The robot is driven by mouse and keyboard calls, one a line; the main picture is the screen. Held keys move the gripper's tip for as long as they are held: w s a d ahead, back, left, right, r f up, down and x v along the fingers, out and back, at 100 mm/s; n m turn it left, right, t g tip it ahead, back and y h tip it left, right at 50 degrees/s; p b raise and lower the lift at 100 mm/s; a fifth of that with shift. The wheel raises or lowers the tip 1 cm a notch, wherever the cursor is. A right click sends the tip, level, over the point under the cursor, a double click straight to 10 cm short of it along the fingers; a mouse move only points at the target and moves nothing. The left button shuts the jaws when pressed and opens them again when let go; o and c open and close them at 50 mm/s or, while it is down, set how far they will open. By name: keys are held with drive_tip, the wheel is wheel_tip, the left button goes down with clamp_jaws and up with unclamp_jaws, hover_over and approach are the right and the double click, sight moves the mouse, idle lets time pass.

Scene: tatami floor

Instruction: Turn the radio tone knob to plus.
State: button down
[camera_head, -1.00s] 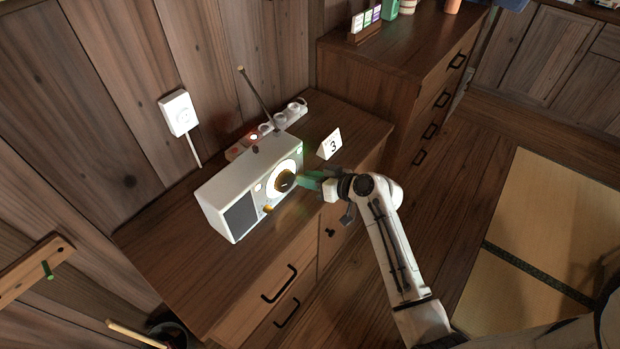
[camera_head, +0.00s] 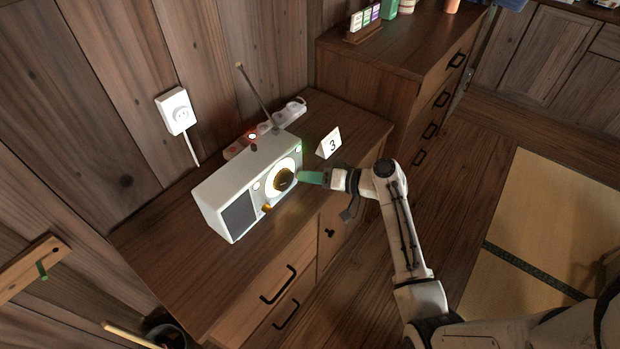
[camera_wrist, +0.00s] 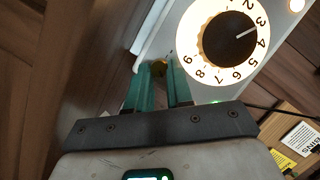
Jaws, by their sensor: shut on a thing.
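The white radio (camera_head: 235,199) stands on the wooden cabinet, its face toward my arm. Its round lit dial with a dark centre (camera_head: 285,180) also shows in the wrist view (camera_wrist: 230,46), numbers around it. A gold knob (camera_head: 266,208) sits at the lower left of the face. My gripper (camera_head: 302,177) reaches in from the right, at the face's lower right. I cannot read any plus or minus mark or the knob's angle.
A card marked 3 (camera_head: 329,143) stands right of the radio. A power strip (camera_head: 243,146) with a red light lies behind it, near the raised antenna (camera_head: 259,94). The cabinet top (camera_head: 170,250) is clear at front left.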

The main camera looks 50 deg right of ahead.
drive_tip(key=m, duration=0.1)
drive_tip(key=m+t+y, duration=0.1)
drive_tip(key=m, duration=0.1)
drive_tip(key=m+y+b, duration=0.1)
drive_tip(key=m, duration=0.1)
drive_tip(key=shift+d+f+t, duration=0.2)
drive_tip(key=shift+f+t, duration=0.1)
idle(0.4)
drive_tip(key=c, duration=1)
unclamp_jaws()
drive_tip(key=v, duration=1)
drive_tip(key=shift+s+d+b, duration=0.2)
drive_tip(key=shift+s+b, duration=0.1)
